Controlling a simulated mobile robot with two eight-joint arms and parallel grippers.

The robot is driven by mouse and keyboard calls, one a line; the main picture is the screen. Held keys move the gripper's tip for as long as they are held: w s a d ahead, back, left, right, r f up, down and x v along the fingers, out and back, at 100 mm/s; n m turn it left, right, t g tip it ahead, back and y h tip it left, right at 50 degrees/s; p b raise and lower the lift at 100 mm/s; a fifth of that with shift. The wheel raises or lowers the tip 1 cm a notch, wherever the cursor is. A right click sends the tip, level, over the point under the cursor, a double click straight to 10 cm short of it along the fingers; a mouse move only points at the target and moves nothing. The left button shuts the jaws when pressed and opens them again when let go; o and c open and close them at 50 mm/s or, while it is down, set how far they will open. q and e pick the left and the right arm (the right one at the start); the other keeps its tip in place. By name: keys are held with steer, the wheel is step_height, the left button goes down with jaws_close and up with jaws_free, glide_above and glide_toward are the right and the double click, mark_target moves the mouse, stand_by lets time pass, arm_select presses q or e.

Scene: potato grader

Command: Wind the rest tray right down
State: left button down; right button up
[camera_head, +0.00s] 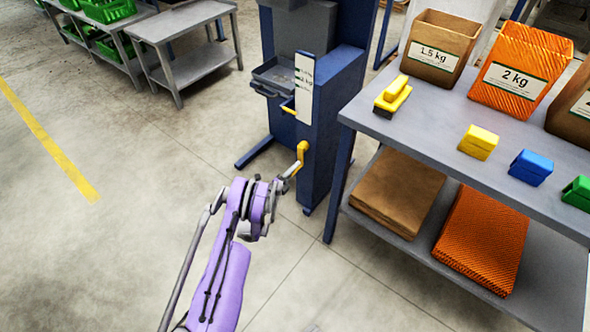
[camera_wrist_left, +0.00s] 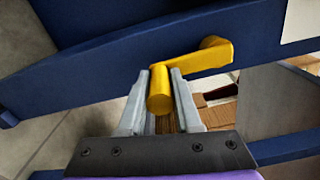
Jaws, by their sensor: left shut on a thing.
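The potato grader is a dark blue machine (camera_head: 338,100) standing in the middle of the head view. Its rest tray (camera_head: 275,80) is grey and juts out to the left, with a white scale plate (camera_head: 304,90) beside it. A yellow pointer (camera_head: 288,107) sits near the plate's lower part. A yellow crank (camera_head: 302,150) is on the machine's side; it also shows in the left wrist view (camera_wrist_left: 205,57). My left gripper (camera_head: 288,174) is shut on the crank's handle (camera_wrist_left: 160,92), with a finger on each side of it. My right gripper is not in view.
A grey table (camera_head: 440,110) on the right carries a 1.5 kg bag (camera_head: 440,47), a 2 kg bag (camera_head: 520,70), a yellow-handled brush (camera_head: 393,94) and yellow, blue and green blocks. Folded bags lie on its lower shelf.

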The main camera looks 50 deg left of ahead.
arm_select(q)
steer(key=shift+s+a, duration=0.15)
steer(key=shift+a, duration=0.05)
steer(key=c, duration=0.6)
jaws_free()
steer(key=shift+f, duration=0.1)
steer(key=shift+d, duration=0.1)
